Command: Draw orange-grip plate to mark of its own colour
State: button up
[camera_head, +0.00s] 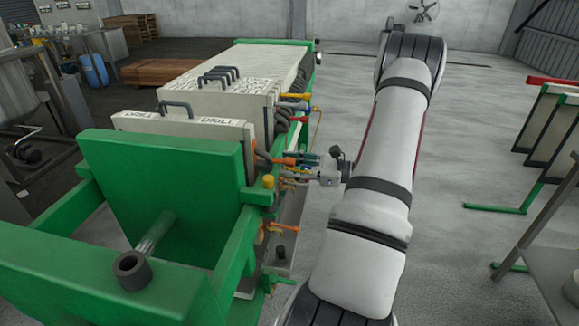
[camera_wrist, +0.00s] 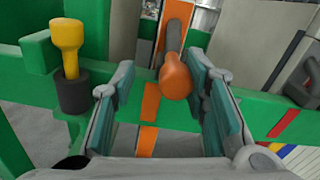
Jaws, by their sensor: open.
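The orange grip (camera_wrist: 176,82) is a rounded handle on a dark stem. An orange stripe (camera_wrist: 178,18) runs behind the stem, apparently on the plate's edge. An orange mark (camera_wrist: 150,100) lies on the green rail, slightly left of the grip, with more orange below it. In the head view my gripper (camera_head: 318,165) reaches from the right to the orange grip (camera_head: 284,161) beside the green frame. Which plate it belongs to is partly hidden.
A yellow knob (camera_wrist: 67,48) on a dark base stands left of my fingers. A red mark (camera_wrist: 284,122) lies on the rail to the right. Pale plates with dark handles (camera_head: 185,128) stand in the green frame (camera_head: 165,165). Open floor lies behind my arm.

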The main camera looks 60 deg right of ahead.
jog(key=v, duration=1.2)
jog(key=shift+s, duration=0.15)
